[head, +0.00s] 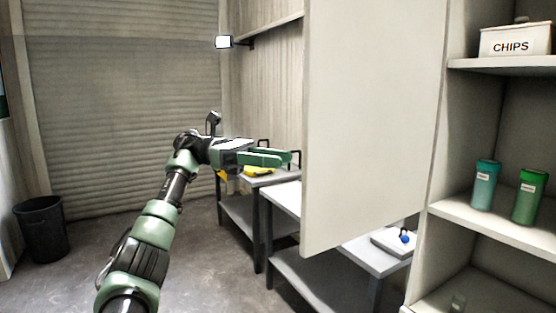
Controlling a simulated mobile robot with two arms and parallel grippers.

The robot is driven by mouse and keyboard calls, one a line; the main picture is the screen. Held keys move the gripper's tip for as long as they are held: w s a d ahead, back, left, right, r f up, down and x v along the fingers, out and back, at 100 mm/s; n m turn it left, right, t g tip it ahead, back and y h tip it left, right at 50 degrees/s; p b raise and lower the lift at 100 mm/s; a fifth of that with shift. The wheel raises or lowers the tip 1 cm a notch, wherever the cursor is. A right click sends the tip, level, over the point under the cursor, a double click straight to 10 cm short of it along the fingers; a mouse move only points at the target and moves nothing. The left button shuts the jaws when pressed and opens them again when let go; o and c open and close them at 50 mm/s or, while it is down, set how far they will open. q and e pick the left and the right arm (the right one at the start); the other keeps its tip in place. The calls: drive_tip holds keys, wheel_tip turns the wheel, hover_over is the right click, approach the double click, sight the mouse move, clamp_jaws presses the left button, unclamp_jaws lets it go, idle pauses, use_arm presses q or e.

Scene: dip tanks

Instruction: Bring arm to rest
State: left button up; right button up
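My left arm (157,228) comes in from the bottom left and is raised and stretched forward over open floor. It is green and black. Its gripper (276,158) points to the right, near the left edge of a large pale panel. Two green fingers show close together, and the gap between them is too small to judge. I see nothing held between them. My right gripper is not in view.
The pale panel (372,120) hangs close ahead, hiding part of the benches (281,198). Shelves (500,222) at right hold a teal jar (484,188), a green jar (528,198) and a CHIPS box (516,42). A dark bin (42,232) stands left. Floor (190,265) is clear.

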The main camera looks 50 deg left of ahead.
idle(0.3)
